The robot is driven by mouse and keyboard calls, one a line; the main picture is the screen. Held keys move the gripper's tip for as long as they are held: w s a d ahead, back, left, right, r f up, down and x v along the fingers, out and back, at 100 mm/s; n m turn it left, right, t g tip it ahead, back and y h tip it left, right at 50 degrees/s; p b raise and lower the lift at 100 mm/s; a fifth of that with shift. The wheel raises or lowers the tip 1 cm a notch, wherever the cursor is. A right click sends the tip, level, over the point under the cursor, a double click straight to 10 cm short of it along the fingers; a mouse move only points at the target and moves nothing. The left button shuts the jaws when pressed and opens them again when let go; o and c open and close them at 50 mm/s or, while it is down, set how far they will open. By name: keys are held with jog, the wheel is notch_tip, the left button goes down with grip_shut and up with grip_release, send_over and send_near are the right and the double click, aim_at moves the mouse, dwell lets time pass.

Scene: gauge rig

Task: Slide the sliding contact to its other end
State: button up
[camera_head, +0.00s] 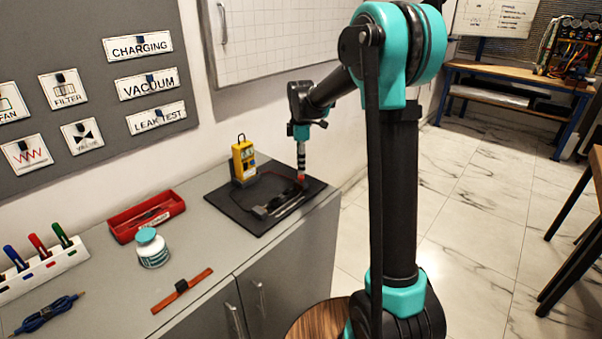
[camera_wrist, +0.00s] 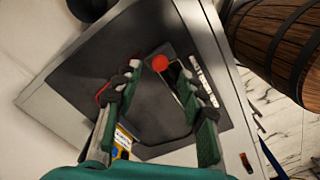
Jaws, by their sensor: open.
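The sliding contact shows as a red knob (camera_wrist: 160,62) in the wrist view, between and just beyond my fingertips. In the head view a red spot (camera_head: 301,179) shows right below my gripper (camera_head: 302,172). The dark slide device (camera_head: 278,205) lies on a black mat (camera_head: 240,218) on the grey cabinet. A pale marked strip (camera_wrist: 203,80) shows beside the right finger in the wrist view. My gripper (camera_wrist: 160,72) is open, with a finger on either side of the knob. Whether either finger touches the knob I cannot tell. The fingers hide part of the device.
A yellow meter (camera_head: 243,160) with a lead stands at the back of the mat. A red tray (camera_head: 146,215), a white jar (camera_head: 152,248) and an orange strap (camera_head: 182,290) lie to the left. The cabinet's right edge is close to the mat.

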aim_at(301, 176)
jog(key=shift+f, duration=1.95)
jog(key=shift+c, duration=0.4)
grip_shut()
